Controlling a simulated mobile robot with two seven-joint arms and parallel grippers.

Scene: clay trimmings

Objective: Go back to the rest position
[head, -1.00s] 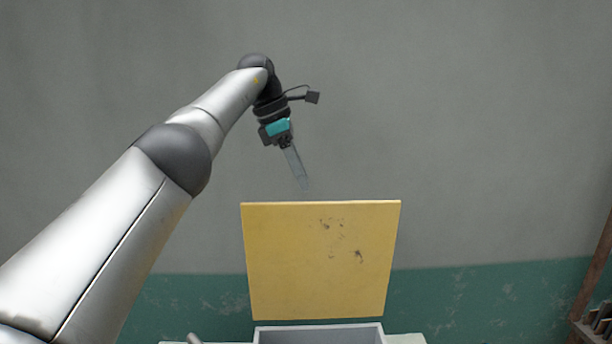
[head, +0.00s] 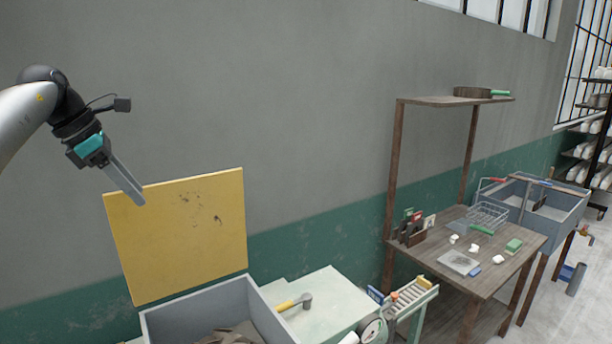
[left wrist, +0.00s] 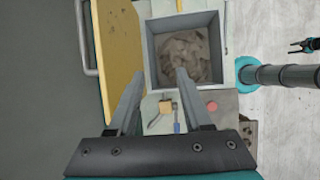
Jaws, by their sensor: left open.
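My left gripper (head: 138,196) is open and empty. In the head view it hangs in the air at the left, its fingers pointing down and right, in front of the top edge of the upright yellow panel (head: 180,245). In the left wrist view both fingers of the gripper (left wrist: 156,85) show apart with nothing between them. Beyond them is the grey box (left wrist: 151,55) holding brownish clay trimmings (left wrist: 188,58). In the head view the trimmings (head: 230,335) show partly in the box (head: 265,315). My right gripper is not seen in the head view.
A pale worktop (head: 325,305) beside the box carries a yellow-handled tool (head: 293,303). Further right stand a wooden table (head: 480,282) with small items and a blue-grey sink (head: 548,212). A shelf (head: 430,101) is above. Air around the left gripper looks clear.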

